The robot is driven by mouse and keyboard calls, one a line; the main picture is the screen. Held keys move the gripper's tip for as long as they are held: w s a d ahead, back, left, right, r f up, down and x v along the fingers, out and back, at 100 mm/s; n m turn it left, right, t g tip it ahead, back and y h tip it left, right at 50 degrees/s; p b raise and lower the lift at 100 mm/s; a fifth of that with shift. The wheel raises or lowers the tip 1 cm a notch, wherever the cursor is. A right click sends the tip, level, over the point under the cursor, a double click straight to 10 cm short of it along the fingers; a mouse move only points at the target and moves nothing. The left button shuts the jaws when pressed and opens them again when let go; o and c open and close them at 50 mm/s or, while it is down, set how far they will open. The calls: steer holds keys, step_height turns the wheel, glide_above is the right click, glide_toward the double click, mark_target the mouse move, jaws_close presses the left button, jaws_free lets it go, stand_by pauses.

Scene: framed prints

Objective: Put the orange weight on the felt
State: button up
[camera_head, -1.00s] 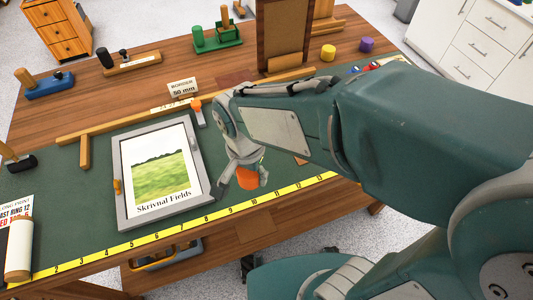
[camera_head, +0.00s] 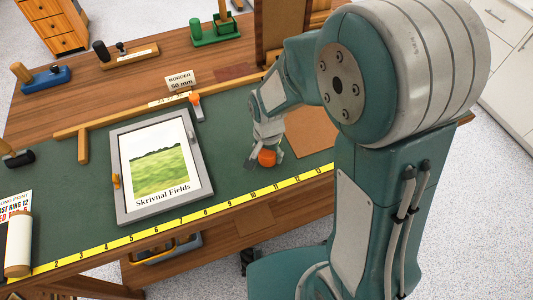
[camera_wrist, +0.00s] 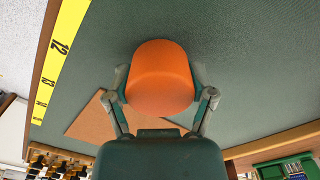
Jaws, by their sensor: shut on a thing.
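The orange weight (camera_head: 267,158) is a rounded, smooth block over the green mat near its front edge. My gripper (camera_head: 263,150) is shut on it. In the wrist view the orange weight (camera_wrist: 160,75) sits between the two fingers, one on each side; I cannot tell whether it touches the mat. A flat brown square (camera_head: 311,132) lies on the mat just right of my gripper. A thin dark red patch (camera_head: 237,72) lies on the bare wood at the back. I cannot tell for sure which flat piece is the felt.
A grey-framed print (camera_head: 160,166) lies left of my gripper. A yellow ruler strip (camera_head: 200,224) runs along the front edge. A wooden rail (camera_head: 100,124), a "BORDER 50 mm" card (camera_head: 180,80) and a green stand (camera_head: 215,32) are behind. Open green mat (camera_head: 227,125) lies between print and gripper.

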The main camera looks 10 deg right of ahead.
steer(key=shift+d+f, duration=0.1)
steer(key=shift+d, duration=0.4)
steer(key=shift+a, duration=0.1)
